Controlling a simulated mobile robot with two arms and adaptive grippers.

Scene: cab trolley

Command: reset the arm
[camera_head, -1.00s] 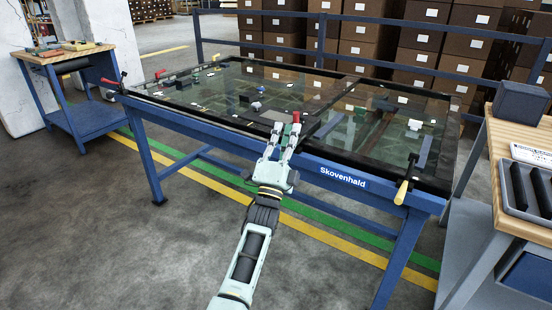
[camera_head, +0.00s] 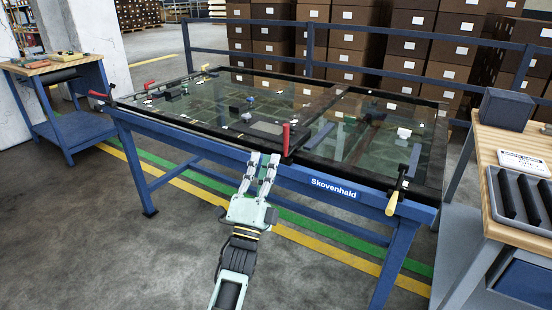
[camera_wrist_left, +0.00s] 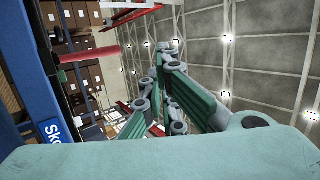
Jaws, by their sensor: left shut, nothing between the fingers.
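My left gripper (camera_head: 265,161) is in front of the near edge of the blue-framed glass-topped table (camera_head: 180,118), just left of the "Skovenhald" label (camera_head: 333,188). Its fingers point up toward the table and nothing shows between them. A red handle (camera_head: 286,138) stands upright at the table edge, just right of the fingertips; they look apart from it. In the left wrist view the green fingers (camera_wrist_left: 165,85) show against the ceiling, with a red bar (camera_wrist_left: 88,54) at the left. My right gripper is in neither view.
A wooden-topped bench with a dark box (camera_head: 506,108) and a grey tray (camera_head: 520,200) stands at the right. A small blue workbench (camera_head: 62,110) is at the far left. Stacked cartons (camera_head: 350,45) stand behind a blue railing. The floor at front left is clear.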

